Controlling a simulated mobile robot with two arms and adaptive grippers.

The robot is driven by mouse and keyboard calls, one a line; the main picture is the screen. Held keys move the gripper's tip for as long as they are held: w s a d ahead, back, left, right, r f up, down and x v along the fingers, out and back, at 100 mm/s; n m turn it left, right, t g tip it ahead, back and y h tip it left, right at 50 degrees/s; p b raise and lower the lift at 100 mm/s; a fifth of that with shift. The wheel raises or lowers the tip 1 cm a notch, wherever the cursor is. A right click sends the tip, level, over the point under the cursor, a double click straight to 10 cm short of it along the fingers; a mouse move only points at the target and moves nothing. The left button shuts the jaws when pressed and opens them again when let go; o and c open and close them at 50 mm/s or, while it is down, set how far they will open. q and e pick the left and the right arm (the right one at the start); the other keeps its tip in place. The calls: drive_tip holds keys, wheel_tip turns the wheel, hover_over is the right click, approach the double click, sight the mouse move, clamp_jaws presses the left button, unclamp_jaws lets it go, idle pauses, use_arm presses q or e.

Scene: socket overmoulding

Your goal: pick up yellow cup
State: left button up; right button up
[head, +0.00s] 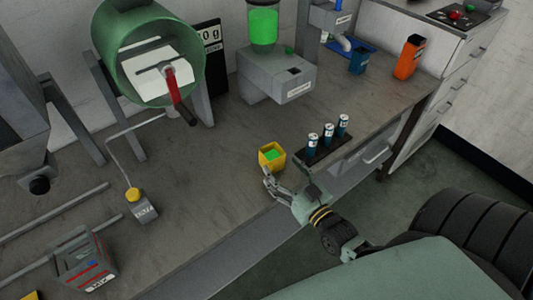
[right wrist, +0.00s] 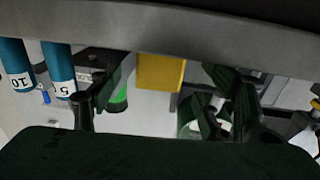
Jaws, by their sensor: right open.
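The yellow cup (head: 272,157) stands on the grey bench near its front edge, with green material inside it. My right gripper (head: 272,186) is just in front of the cup in the head view, its fingers apart. In the right wrist view the yellow cup (right wrist: 160,72) shows between and beyond the two open fingers (right wrist: 165,105), its upper part cut off by a grey edge. I cannot tell whether a finger touches the cup. My left gripper is not in view.
A rack with three blue labelled tubes (head: 328,135) stands just right of the cup. Behind is a grey dispenser (head: 277,80) with a green tank. A button box (head: 143,207) and a grey device (head: 84,262) are at left. The bench between is clear.

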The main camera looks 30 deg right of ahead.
sight(267, 150)
drive_tip(key=shift+w+r, duration=0.15)
drive_tip(key=shift+w, duration=0.55)
drive_tip(key=w+p, duration=0.1)
drive_tip(key=w, duration=0.5)
drive_tip(key=c, duration=1.3)
drive_tip(key=shift+o, duration=0.2)
